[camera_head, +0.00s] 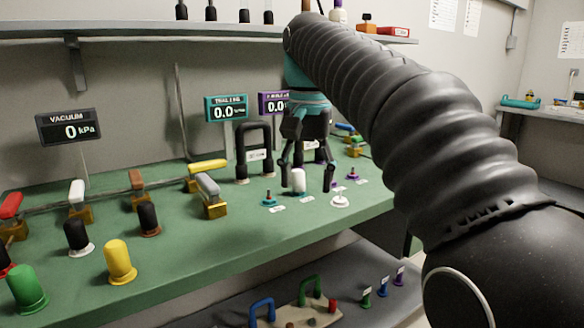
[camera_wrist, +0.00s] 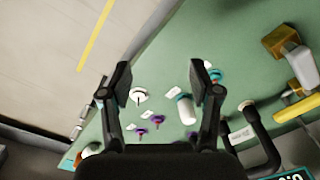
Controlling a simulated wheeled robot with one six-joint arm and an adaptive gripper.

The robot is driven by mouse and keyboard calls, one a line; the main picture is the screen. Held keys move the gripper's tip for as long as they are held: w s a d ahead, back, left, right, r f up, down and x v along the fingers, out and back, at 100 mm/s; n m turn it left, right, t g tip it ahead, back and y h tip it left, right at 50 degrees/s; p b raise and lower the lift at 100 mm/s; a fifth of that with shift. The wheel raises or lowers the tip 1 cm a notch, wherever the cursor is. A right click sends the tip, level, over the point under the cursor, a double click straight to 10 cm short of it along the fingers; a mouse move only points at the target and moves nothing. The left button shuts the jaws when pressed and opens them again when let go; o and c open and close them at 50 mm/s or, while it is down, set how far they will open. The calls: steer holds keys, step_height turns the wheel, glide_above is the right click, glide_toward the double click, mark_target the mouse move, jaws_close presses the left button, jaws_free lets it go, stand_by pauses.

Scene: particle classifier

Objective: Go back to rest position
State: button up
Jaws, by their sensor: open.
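My gripper (camera_head: 308,172) points down over the green bench top (camera_head: 225,243), its fingers spread and nothing between the pads. A white-topped knob (camera_head: 298,180) shows between the fingers in the head view, and the white cylinder (camera_wrist: 186,109) shows beside one finger in the wrist view. I cannot tell whether the finger touches it. My gripper also shows in the wrist view (camera_wrist: 162,85), open above the bench. My black ribbed arm hides the right part of the bench in the head view.
A vacuum display (camera_head: 69,126) reads 0 kPa at the left. Yellow (camera_head: 119,262) and green (camera_head: 27,289) knobs stand at the front left. A shelf (camera_head: 150,30) runs above. A lower shelf holds coloured handles (camera_head: 310,288).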

steer(key=s+d+f+n+t, duration=0.1)
steer(key=s+d+f, duration=0.3)
steer(key=s+f, duration=0.2)
steer(key=s+d+f+n+t, duration=0.1)
steer(key=s+d+f+t, duration=0.1)
steer(key=s+d+f, duration=0.3)
steer(key=s+d+f+n+t, duration=0.1)
steer(key=s+d+f, duration=0.3)
steer(key=s+f, duration=0.5)
step_height(320, 180, down, 3)
steer(key=shift+d+r+t, duration=0.1)
steer(key=shift+d+t, duration=0.1)
steer(key=shift+t, duration=0.4)
